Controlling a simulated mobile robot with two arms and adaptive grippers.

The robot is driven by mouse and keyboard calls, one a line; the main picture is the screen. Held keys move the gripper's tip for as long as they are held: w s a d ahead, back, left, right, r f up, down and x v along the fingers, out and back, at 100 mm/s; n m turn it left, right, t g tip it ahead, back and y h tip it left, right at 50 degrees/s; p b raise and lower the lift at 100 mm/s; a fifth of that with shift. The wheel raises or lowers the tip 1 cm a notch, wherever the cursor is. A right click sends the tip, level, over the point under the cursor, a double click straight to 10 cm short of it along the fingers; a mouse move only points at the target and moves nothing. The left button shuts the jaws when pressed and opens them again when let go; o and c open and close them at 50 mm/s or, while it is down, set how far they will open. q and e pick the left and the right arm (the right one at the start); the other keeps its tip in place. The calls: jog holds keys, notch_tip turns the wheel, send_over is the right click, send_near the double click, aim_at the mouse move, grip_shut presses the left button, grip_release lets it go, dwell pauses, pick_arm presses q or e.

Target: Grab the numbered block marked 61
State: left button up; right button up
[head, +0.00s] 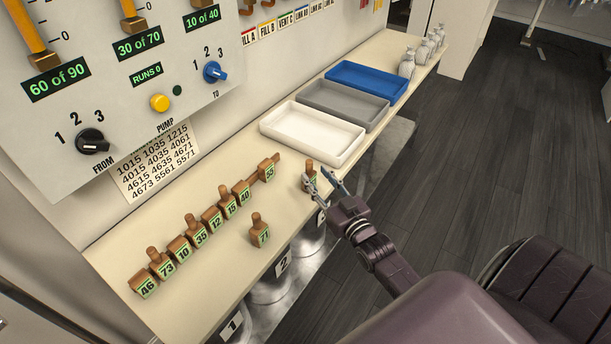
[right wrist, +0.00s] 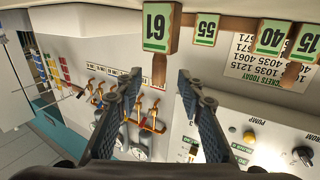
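My left gripper is not in view.
White (head: 318,150), grey and blue trays and several bottles (head: 407,62) stand farther right. A control panel rises behind.

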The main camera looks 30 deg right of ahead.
aim_at(311, 169)
jog(key=w, duration=0.3)
jog(key=w+p, duration=0.1)
jog(key=w, duration=0.1)
jog(key=shift+d+f, duration=0.1)
jog(key=shift+d, duration=0.15)
grip_shut()
